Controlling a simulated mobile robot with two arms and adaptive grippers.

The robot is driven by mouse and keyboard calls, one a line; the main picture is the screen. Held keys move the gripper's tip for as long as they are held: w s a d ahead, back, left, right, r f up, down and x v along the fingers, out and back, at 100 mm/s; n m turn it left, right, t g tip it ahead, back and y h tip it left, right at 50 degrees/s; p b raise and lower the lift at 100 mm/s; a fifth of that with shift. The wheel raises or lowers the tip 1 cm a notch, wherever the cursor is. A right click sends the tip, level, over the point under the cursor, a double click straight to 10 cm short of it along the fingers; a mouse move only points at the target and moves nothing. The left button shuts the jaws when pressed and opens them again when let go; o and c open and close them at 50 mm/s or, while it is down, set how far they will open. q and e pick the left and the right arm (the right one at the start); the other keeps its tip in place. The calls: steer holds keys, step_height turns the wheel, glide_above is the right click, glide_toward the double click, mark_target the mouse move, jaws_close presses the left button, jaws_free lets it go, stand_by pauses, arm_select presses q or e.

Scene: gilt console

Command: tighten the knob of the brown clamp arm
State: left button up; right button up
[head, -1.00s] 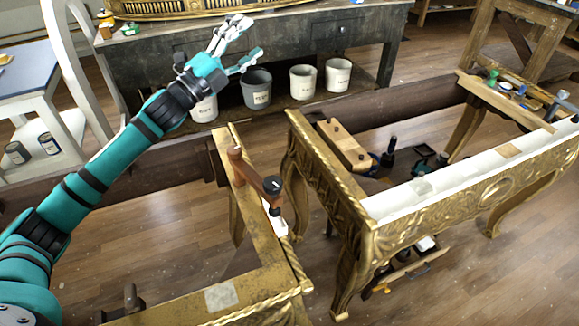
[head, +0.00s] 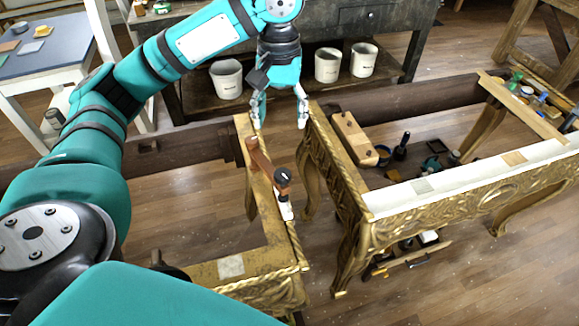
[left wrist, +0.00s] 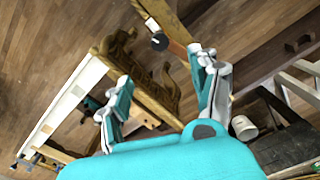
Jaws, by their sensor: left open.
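The brown clamp arm (head: 260,158) sits on the corner of the left gilt frame (head: 231,266) in the head view. Its round black knob (head: 283,175) is at the near end, above a white part. My left gripper (head: 280,125) hangs fingers down, open and empty, behind and above the clamp arm, apart from the knob. In the left wrist view the knob (left wrist: 159,42) shows near the top, beyond the spread fingers of the left gripper (left wrist: 158,66). My right gripper is not in view.
The carved gilt console (head: 400,222) stands to the right, with a narrow gap between it and the left frame. A wooden block (head: 353,140) and small tools lie around its far side. White buckets (head: 327,65) stand on a shelf behind. A blue-topped table (head: 42,47) is at far left.

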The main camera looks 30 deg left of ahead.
mark_target(282, 173)
arm_select(q)
step_height(282, 173, down, 16)
steer(key=shift+r+b, duration=0.1)
steer(key=shift+b, duration=0.25)
steer(key=shift+f, duration=0.65)
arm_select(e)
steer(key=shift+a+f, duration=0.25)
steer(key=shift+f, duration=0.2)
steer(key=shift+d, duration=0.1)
